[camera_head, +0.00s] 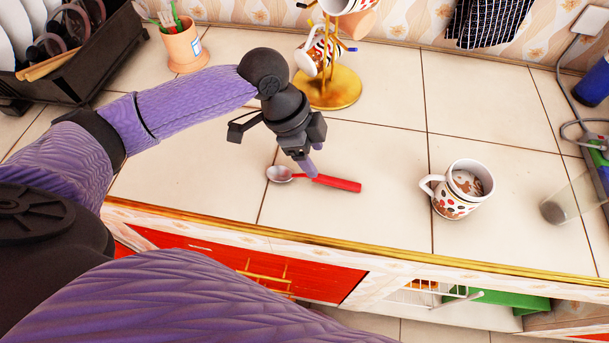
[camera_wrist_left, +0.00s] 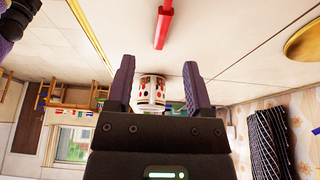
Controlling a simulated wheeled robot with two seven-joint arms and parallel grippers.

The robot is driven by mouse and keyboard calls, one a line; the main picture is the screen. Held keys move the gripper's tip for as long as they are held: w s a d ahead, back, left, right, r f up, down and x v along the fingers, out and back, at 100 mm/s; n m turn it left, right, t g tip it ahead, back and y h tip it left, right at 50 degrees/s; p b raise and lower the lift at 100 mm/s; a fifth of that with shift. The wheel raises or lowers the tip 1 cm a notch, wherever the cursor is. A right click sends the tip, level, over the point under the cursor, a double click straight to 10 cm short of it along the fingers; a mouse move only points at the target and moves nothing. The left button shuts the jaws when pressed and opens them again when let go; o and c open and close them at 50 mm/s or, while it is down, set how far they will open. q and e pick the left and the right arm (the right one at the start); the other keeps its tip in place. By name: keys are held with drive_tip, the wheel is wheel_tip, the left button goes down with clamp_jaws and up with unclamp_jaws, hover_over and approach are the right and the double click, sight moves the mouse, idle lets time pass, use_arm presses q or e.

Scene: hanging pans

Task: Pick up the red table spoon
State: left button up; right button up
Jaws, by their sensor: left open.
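The red table spoon (camera_head: 338,184) lies flat on the tiled counter near its front edge. Its silver bowl points left and its red handle points right. My left gripper (camera_head: 312,170) is right at the spoon, over the place where bowl and handle meet, and its fingers hide part of it. I cannot tell whether they touch it. In the left wrist view the gripper (camera_wrist_left: 158,62) is open with nothing between its fingertips. The red spoon handle (camera_wrist_left: 163,28) shows beyond the fingertips there, at the top. My right gripper is not in view.
A patterned mug (camera_head: 455,203) stands to the right, with a clear glass (camera_head: 562,207) farther right. A golden mug stand (camera_head: 335,92) is behind the gripper. A terracotta pot (camera_head: 184,48) and a black dish rack (camera_head: 65,75) are back left. The counter between spoon and mug is clear.

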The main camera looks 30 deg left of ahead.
sight(326, 178)
use_arm(q)
drive_tip(key=b+x, duration=0.2)
drive_tip(key=x, duration=0.5)
drive_tip(key=shift+w+f+b, duration=0.15)
drive_tip(key=shift+f+b, duration=0.2)
drive_tip(key=shift+f, duration=0.05)
drive_tip(key=shift+r, duration=0.15)
clamp_jaws()
